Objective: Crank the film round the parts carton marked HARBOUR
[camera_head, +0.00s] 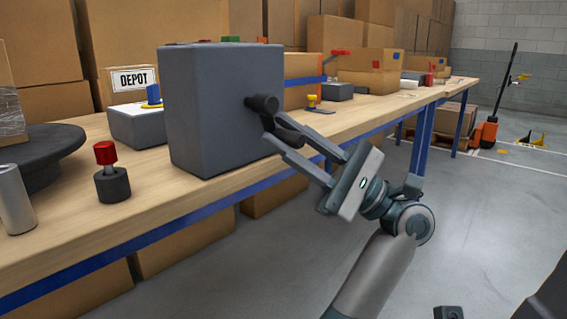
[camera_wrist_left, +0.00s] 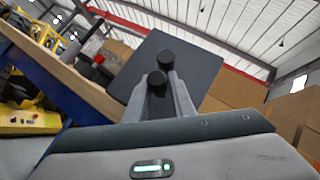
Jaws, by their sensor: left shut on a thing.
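A grey crank box (camera_head: 215,115) stands on the long wooden bench. Its dark crank hub (camera_head: 262,103) and crank handle (camera_head: 288,134) are on the face toward my arm. My left gripper (camera_head: 292,142) is shut on the crank handle. In the left wrist view the handle (camera_wrist_left: 157,79) sits between the two fingers, beside the hub (camera_wrist_left: 167,58). At the far left, a dark round turntable (camera_head: 50,145) bears a carton (camera_head: 8,105) with film on it, cut off by the picture edge. No HARBOUR marking shows.
A red-topped knob on a black base (camera_head: 113,185) and a grey cylinder (camera_head: 14,200) stand at the bench's front left. A carton marked DEPOT (camera_head: 133,80) is behind. Cartons and small fixtures fill the bench further right.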

